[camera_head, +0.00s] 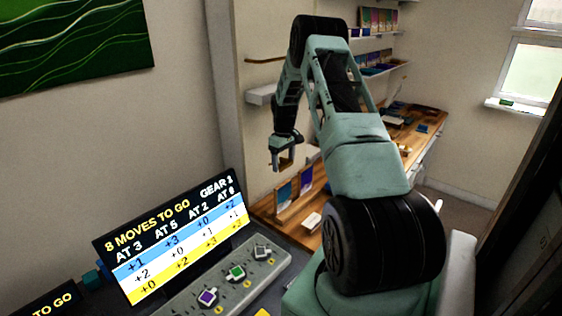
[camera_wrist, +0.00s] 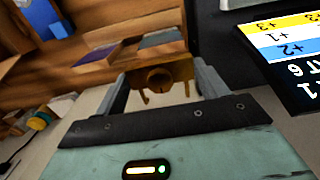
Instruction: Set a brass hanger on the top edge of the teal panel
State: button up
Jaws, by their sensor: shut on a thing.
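My gripper (camera_head: 283,166) is shut on a brass hanger (camera_wrist: 158,77), which sits between the two fingers in the wrist view. The hanger shows small in the head view (camera_head: 287,159), up in the air above the wooden bench. Below it, two small panels stand on the bench by the wall. The nearer one, a dull slate-blue panel (camera_head: 284,195), may be the teal panel; its colour is hard to judge. It shows beyond the hanger in the wrist view (camera_wrist: 161,38). The hanger appears apart from both panels.
A purple panel (camera_head: 306,178) stands beside the slate-blue one. A small white block (camera_head: 312,221) lies on the bench (camera_head: 329,205). A screen (camera_head: 175,238) and a console with coloured knobs (camera_head: 220,284) are at the front left. Wall shelves (camera_head: 385,70) hold colourful items.

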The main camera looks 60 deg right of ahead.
aim_at(283, 184)
jog(key=shift+w, duration=0.2)
jog(key=shift+f+b, duration=2)
jog(key=shift+f, duration=1.3)
jog(key=shift+f, duration=0.2)
jog(key=shift+f+b, duration=0.3)
jog(key=shift+b, duration=0.1)
jog(key=shift+f, duration=0.15)
